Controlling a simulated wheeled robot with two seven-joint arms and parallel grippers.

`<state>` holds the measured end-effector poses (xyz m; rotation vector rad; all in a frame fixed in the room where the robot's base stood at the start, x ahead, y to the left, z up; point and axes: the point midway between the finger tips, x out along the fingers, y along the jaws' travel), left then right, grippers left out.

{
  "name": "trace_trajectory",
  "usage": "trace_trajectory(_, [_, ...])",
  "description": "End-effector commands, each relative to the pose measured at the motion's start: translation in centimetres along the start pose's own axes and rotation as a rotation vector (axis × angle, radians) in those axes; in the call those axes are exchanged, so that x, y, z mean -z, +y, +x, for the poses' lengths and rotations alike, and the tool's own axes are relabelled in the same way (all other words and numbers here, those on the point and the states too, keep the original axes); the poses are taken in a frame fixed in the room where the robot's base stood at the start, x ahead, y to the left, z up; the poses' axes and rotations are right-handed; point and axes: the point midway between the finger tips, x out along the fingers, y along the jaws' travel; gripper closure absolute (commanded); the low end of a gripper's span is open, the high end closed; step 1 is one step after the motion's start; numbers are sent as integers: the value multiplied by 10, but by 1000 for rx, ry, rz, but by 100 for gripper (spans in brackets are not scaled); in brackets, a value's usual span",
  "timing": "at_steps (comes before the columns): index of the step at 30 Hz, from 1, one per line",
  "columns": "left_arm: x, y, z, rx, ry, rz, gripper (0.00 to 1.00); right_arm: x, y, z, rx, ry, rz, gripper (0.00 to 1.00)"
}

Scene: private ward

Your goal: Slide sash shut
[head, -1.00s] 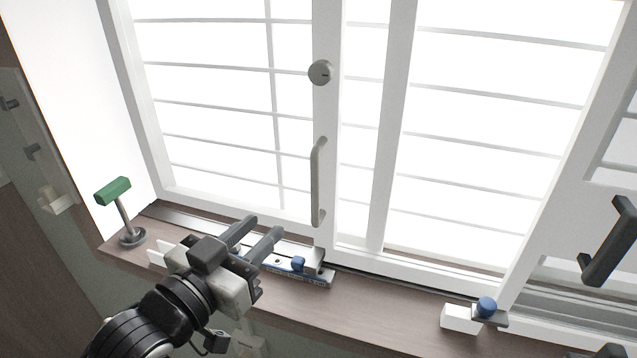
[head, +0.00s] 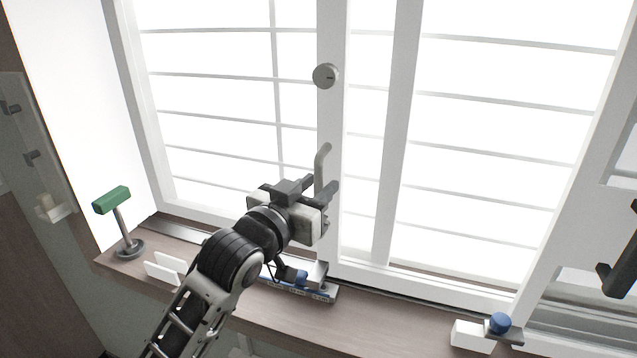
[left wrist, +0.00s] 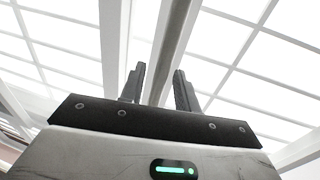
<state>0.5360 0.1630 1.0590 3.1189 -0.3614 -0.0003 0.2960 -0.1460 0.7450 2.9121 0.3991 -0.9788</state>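The sash is a white-framed glazed panel whose stile (head: 331,125) carries a round grey knob (head: 326,76) and a grey vertical pull handle (head: 323,158). The handle's upper end shows in the head view; its lower part is hidden behind my gripper. My left gripper (head: 318,187) is at the handle, one finger on either side of it. In the left wrist view the handle (left wrist: 172,50) runs between the two open fingers (left wrist: 159,88), with a gap visible. I cannot tell if either finger touches it.
A green-topped lever (head: 112,200) stands on the sill's left end, by white upright plates (head: 165,268). A blue-knobbed latch (head: 318,285) lies on the brown sill (head: 390,318) below the handle. Another blue-knobbed white block (head: 474,334) sits further right.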

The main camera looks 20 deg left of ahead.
Motion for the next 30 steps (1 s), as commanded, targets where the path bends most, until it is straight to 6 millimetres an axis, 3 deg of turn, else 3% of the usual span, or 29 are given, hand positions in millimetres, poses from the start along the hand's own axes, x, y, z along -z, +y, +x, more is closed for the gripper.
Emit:
trace_trajectory(12, [0,0,10,0,0,0,68,4,1,4,-4,10,3,49])
trace_trajectory(16, [0,0,10,0,0,0,100,5,0,4,-4,11,6,49])
trace_trajectory(21, [0,1,10,-1,0,-1,100,6,0,3,-4,13,7,49])
trace_trajectory(23, [0,7,11,-2,-1,-3,100,8,0,2,-5,13,7,49])
trace_trajectory(30, [1,56,19,6,-1,-10,100,16,1,-5,-7,19,5,49])
